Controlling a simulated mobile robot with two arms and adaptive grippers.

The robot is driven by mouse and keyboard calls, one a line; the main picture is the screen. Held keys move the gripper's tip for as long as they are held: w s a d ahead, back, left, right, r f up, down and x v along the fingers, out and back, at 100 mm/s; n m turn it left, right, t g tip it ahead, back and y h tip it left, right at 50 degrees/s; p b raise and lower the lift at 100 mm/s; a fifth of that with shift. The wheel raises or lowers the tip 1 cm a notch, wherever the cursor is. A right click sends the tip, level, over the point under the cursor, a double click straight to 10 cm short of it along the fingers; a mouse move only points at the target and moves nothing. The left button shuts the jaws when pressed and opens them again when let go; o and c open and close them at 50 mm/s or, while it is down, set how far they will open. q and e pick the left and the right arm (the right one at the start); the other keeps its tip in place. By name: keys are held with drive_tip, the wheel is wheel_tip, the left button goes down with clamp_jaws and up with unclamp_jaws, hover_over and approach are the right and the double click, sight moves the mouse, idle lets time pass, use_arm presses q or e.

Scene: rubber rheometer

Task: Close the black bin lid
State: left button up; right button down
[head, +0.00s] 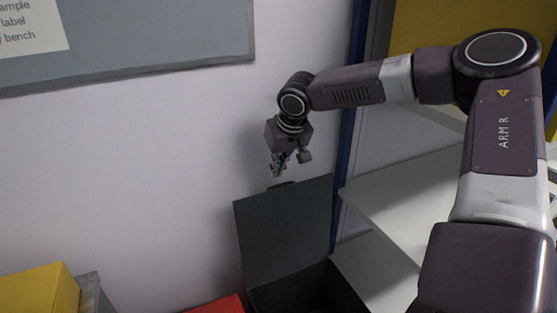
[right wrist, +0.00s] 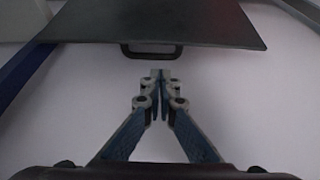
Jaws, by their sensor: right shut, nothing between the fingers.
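The black bin (head: 312,291) stands against the wall at the bottom of the head view. Its dark lid (head: 285,225) is raised and leans back near the wall. A handle sits on the lid's top edge; in the right wrist view the lid (right wrist: 160,18) and its handle (right wrist: 152,52) lie just beyond my fingertips. My right gripper (head: 278,172) is just above the lid's top edge, pointing down. In the right wrist view its fingers (right wrist: 160,75) are shut and empty, with a small gap seeming to separate them from the handle. My left gripper is out of view.
White shelves (head: 400,195) with a dark blue upright (head: 350,130) stand right of the bin. A yellow box (head: 40,290) and a red item (head: 222,305) are at the lower left. A grey board (head: 160,40) hangs on the wall.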

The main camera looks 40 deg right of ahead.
drive_tip(key=shift+p+x, duration=0.3)
drive_tip(key=shift+x, duration=2.15)
drive_tip(key=shift+w, duration=0.15)
drive_tip(key=shift+d+r, duration=0.1)
drive_tip(key=shift+d, duration=0.05)
